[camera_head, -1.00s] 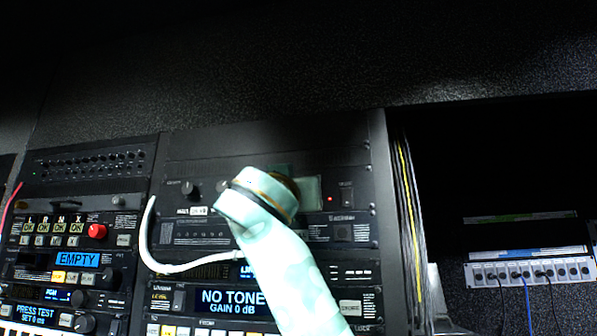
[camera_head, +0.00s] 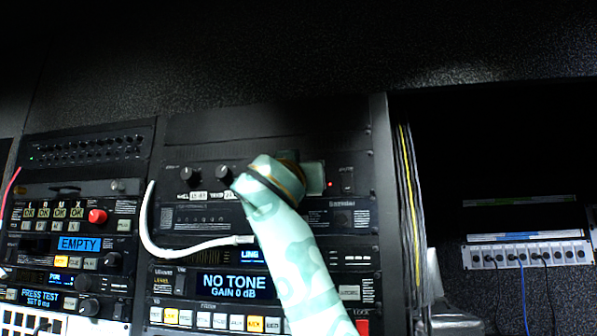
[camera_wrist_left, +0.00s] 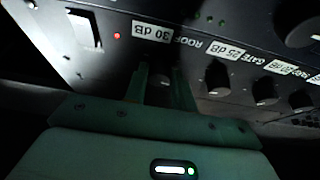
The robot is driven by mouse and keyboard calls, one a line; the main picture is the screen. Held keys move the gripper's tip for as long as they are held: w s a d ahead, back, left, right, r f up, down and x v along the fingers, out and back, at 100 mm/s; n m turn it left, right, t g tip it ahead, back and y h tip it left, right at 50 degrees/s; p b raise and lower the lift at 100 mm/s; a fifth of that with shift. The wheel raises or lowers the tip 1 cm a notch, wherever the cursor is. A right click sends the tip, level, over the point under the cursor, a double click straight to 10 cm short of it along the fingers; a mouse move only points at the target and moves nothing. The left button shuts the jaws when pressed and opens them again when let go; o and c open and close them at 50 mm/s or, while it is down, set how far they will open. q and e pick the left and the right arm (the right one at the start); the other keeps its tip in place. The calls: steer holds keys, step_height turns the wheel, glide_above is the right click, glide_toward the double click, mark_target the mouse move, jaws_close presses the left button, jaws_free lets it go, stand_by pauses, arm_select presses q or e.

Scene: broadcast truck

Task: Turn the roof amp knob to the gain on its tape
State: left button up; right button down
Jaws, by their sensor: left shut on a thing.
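In the left wrist view, which shows the panel upside down, the two green fingers of my left gripper (camera_wrist_left: 163,90) are closed around the dark roof amp knob (camera_wrist_left: 160,72). A white tape reading 30 dB (camera_wrist_left: 152,32) is by this knob, with the ROOF lettering (camera_wrist_left: 189,45) beside it. The knob's pointer and its present setting cannot be made out. In the head view my pale green left arm crosses the amp panel (camera_head: 205,158), and my wrist and gripper (camera_head: 313,178) hide the roof knob. My right gripper is not in view.
The gate knob (camera_wrist_left: 218,77), with a 25 dB tape (camera_wrist_left: 225,51), sits close beside my fingers. More taped knobs (camera_head: 190,176) follow in the row. A white cable (camera_head: 150,232) loops left of my arm. A display (camera_head: 235,284) reads NO TONE, GAIN 0 dB.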

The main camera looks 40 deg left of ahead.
arm_select(q)
steer(key=shift+m, duration=0.3)
steer(key=shift+w+d+r+n+g+h, duration=0.25)
steer(key=shift+n+g, duration=1.2)
steer(key=shift+n, duration=4.2)
steer(key=shift+s+a+r+n+g+h, duration=0.3)
steer(key=shift+n+g, duration=1.1)
steer(key=shift+n, duration=4.3)
steer(key=shift+w+d+r+n+g+h, duration=0.5)
steer(key=shift+n+g, duration=0.95)
steer(key=shift+n, duration=4.2)
steer(key=shift+s+a+f, duration=0.1)
steer(key=shift+s+a, duration=0.15)
steer(key=shift+s, duration=0.1)
steer(key=o, duration=1)
